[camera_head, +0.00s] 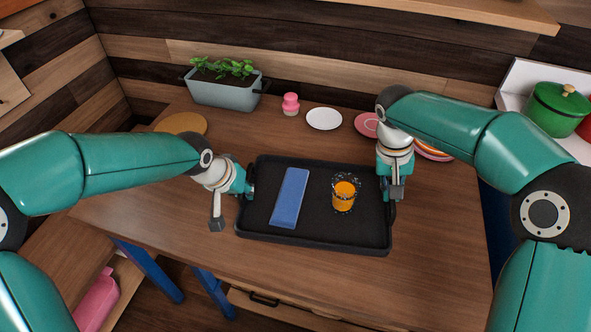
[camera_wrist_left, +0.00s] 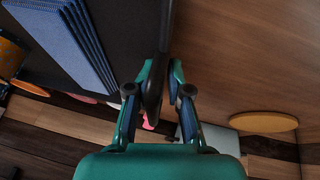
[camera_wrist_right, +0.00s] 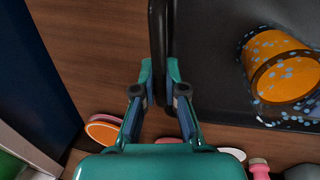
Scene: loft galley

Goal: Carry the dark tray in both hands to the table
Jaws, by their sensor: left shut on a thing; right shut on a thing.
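The dark tray (camera_head: 318,228) is over the wooden table (camera_head: 430,270), level as far as I can see. On it lie a folded blue cloth (camera_head: 289,198) at the left and an orange cup with pale spots (camera_head: 344,195) at the right, upright. My left gripper (camera_head: 246,190) is shut on the tray's left edge; the left wrist view shows its fingers (camera_wrist_left: 160,85) on either side of the rim. My right gripper (camera_head: 392,195) is shut on the tray's right edge, its fingers (camera_wrist_right: 160,85) around the rim. I cannot tell whether the tray's underside touches the table.
Behind the tray stand a grey planter (camera_head: 225,94), a pink bottle (camera_head: 290,104), a white plate (camera_head: 324,118) and a pink plate (camera_head: 367,124). A round orange-brown board (camera_head: 181,123) lies at the left. A green pot (camera_head: 556,108) stands far right. The table's front is clear.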

